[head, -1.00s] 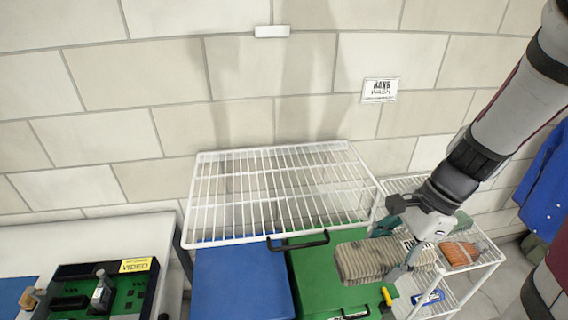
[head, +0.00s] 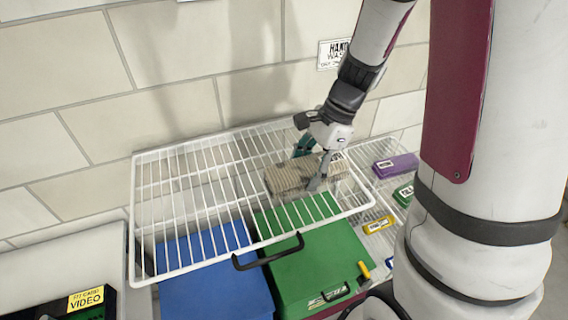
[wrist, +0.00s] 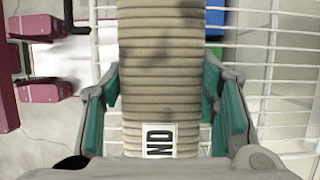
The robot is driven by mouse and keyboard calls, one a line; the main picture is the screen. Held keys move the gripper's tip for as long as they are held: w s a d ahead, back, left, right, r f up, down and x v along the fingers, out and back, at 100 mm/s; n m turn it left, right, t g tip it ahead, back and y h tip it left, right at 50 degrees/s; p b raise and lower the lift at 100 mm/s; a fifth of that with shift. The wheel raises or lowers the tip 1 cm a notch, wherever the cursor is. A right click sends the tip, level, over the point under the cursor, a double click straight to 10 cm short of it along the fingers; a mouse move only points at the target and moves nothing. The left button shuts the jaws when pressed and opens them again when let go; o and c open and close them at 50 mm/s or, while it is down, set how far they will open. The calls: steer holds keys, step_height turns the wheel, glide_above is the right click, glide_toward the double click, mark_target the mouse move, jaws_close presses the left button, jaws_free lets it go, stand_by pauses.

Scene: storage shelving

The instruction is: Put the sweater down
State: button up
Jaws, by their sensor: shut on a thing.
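The sweater (head: 290,178) is a folded, tan, ribbed bundle at the right part of the white wire shelf (head: 150,215) in the head view. My gripper (head: 313,170) is shut on it, with a finger on each side. In the wrist view the sweater (wrist: 162,60) runs up the middle between the teal finger pads of my gripper (wrist: 160,105), and a white label with black letters shows on it. I cannot tell whether the sweater touches the wires or hangs just above them.
A blue box (head: 205,270) and a green box (head: 310,255) stand below the wire shelf. A lower rack at the right holds a purple item (head: 396,166), a green item (head: 403,195) and a yellow item (head: 378,225). The shelf's left part is bare.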

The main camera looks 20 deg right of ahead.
steer(key=w, duration=0.2)
steer(key=w+a, duration=0.1)
steer(key=w, duration=0.3)
steer(key=shift+a+f, duration=0.3)
steer(key=shift+a, duration=0.1)
steer(key=shift+w+a+f+p, duration=0.15)
steer(key=shift+f+p, duration=0.15)
steer(key=shift+f, duration=0.6)
steer(key=shift+w+d+f+p, duration=0.1)
steer(key=shift+f+p, duration=0.2)
steer(key=shift+f, duration=0.55)
steer(key=shift+f, duration=0.15)
steer(key=o, duration=1.4)
steer(key=shift+c, duration=0.2)
